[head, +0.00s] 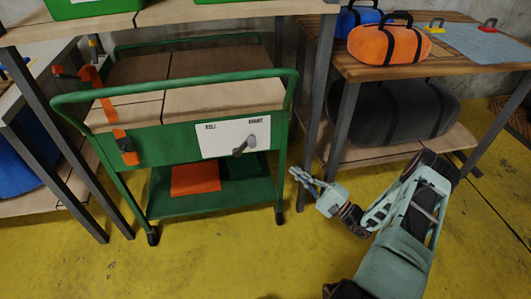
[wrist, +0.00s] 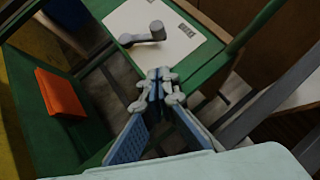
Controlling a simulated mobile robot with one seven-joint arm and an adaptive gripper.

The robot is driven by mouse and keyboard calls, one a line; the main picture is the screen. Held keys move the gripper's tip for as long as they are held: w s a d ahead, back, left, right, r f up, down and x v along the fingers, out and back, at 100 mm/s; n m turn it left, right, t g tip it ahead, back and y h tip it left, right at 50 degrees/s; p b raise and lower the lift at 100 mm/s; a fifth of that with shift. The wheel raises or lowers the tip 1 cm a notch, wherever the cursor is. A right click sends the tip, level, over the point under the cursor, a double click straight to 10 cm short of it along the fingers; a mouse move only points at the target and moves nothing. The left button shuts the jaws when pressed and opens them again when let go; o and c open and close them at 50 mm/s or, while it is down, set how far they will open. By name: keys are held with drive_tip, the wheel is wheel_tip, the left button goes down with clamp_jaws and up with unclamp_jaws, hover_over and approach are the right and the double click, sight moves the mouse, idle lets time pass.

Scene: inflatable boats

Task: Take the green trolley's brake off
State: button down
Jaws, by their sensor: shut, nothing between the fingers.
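The green trolley (head: 140,135) stands at left of centre in the head view. On its front is a white plate (head: 222,138) with a dark label at each upper corner, too small to read surely. A grey brake lever (head: 241,150) is mounted on the plate, toward the right label. The lever (wrist: 145,37) also shows in the wrist view, above my fingertips and apart from them. My gripper (head: 297,174) is to the right of the trolley's front, low beside its right leg. The gripper (wrist: 160,76) is shut and empty.
An orange item (head: 195,178) lies on the trolley's lower shelf. A wooden table (head: 375,68) with an orange bag (head: 388,45) stands at right, a dark bag (head: 395,120) beneath. Yellow floor (head: 230,250) in front is clear.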

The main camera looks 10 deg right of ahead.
drive_tip(key=shift+d, duration=0.25)
drive_tip(key=b, duration=0.2)
approach(244, 148)
drive_tip(key=w+d+r, duration=0.3)
drive_tip(key=a, duration=0.1)
drive_tip(key=a+r, duration=0.1)
drive_tip(key=a, duration=0.1)
drive_tip(key=shift+r+b, duration=0.25)
drive_tip(key=shift+b, duration=0.15)
drive_tip(key=shift+r, duration=0.1)
